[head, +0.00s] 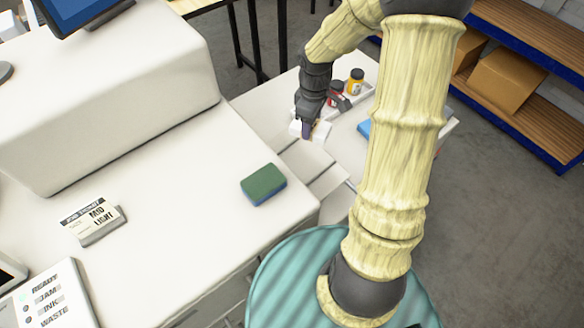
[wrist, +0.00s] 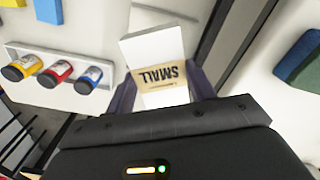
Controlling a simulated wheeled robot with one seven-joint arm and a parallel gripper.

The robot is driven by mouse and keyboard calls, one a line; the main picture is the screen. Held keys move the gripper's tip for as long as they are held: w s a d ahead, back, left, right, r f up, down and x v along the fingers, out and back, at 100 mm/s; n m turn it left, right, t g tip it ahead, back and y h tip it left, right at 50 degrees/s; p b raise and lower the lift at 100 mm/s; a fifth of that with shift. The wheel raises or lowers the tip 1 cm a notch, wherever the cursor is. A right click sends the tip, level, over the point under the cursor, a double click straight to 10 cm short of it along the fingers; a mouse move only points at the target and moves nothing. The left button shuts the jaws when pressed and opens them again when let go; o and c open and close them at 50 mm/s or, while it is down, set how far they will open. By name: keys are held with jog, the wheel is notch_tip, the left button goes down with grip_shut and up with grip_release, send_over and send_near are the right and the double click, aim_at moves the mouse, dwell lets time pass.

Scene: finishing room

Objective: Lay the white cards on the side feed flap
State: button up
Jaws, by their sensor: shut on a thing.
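The white cards (wrist: 155,45) are a small white stack with a tan band (wrist: 163,77) marked SMALL. My gripper (wrist: 158,92) is shut on the stack, with one finger on each side of the band. In the head view my gripper (head: 307,130) points down and holds the cards (head: 322,131) beside the white machine. A pale flat panel, which looks like the side feed flap (head: 307,160), lies at the machine's side, just below the cards in the picture. I cannot tell the height of the cards above it.
A white tray with jars (wrist: 108,78) stands near the gripper on the side table. A blue item (head: 364,128) lies there too.

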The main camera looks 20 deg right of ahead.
jog(key=a+f+n+b, duration=0.1)
jog(key=a+f+n, duration=0.4)
jog(key=n, duration=0.7)
jog(key=shift+w+f+n, duration=0.2)
jog(key=shift+f+n, duration=0.2)
jog(key=shift+f, duration=0.2)
jog(key=shift+f, duration=3.1)
jog(key=shift+f, duration=1.9)
